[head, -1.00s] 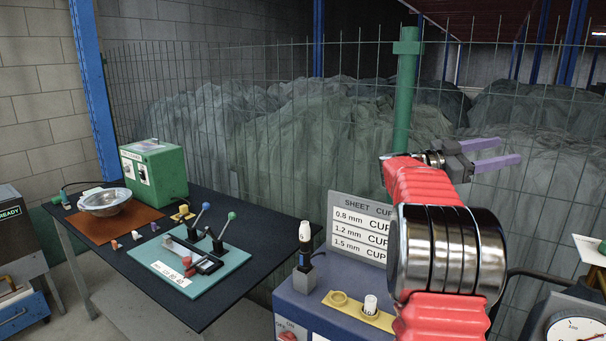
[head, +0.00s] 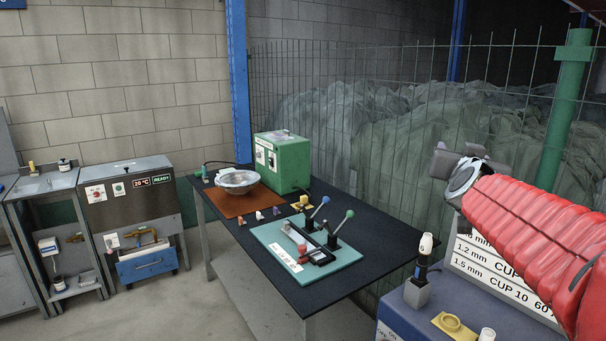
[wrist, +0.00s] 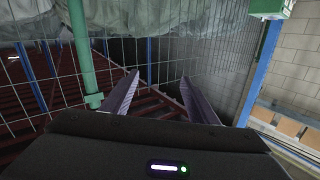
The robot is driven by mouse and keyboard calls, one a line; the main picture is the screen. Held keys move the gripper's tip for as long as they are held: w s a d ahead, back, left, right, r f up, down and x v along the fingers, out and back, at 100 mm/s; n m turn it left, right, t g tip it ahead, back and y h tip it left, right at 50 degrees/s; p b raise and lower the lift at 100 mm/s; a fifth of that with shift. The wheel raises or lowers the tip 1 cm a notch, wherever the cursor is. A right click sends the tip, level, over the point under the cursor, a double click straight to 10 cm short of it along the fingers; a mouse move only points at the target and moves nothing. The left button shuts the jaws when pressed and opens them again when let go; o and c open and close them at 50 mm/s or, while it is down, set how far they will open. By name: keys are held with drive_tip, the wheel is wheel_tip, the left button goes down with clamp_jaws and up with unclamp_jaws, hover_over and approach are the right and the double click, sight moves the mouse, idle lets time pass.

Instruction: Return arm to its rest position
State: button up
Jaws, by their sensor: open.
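My gripper (wrist: 160,76) shows in the wrist view with its two purple fingers apart and nothing between them. Beyond the fingers are the wire fence and dark red slatted flooring or roofing. In the head view my red arm reaches in from the lower right, and the dark grey gripper body (head: 447,160) is at its far end, in front of the fence. The gripper is in the air, above and behind the dark table in the picture, and touches nothing that I can see.
The wire fence (head: 400,130) with a green post (head: 566,110) stands close behind the arm. A dark table (head: 375,235) holds a green box (head: 283,160), a metal bowl (head: 237,181) and a teal lever fixture (head: 265,233). A blue-grey cabinet (head: 400,318) is below the arm. Floor at left is open.

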drive_tip(key=s+a+f+n+g+y, duration=0.4)
drive_tip(key=s+a+f+y, duration=0.45)
drive_tip(key=a+f, duration=0.6)
drive_tip(key=s+a+f+n+g, duration=0.1)
drive_tip(key=s+a+f+g, duration=0.2)
drive_tip(key=s+f, duration=0.4)
drive_tip(key=s+a+f+n+g+h, duration=0.1)
drive_tip(key=s+a+f+g, duration=0.2)
drive_tip(key=s+f, duration=0.4)
drive_tip(key=s, duration=0.8)
drive_tip(key=shift+a, duration=0.3)
drive_tip(key=shift+c, duration=0.2)
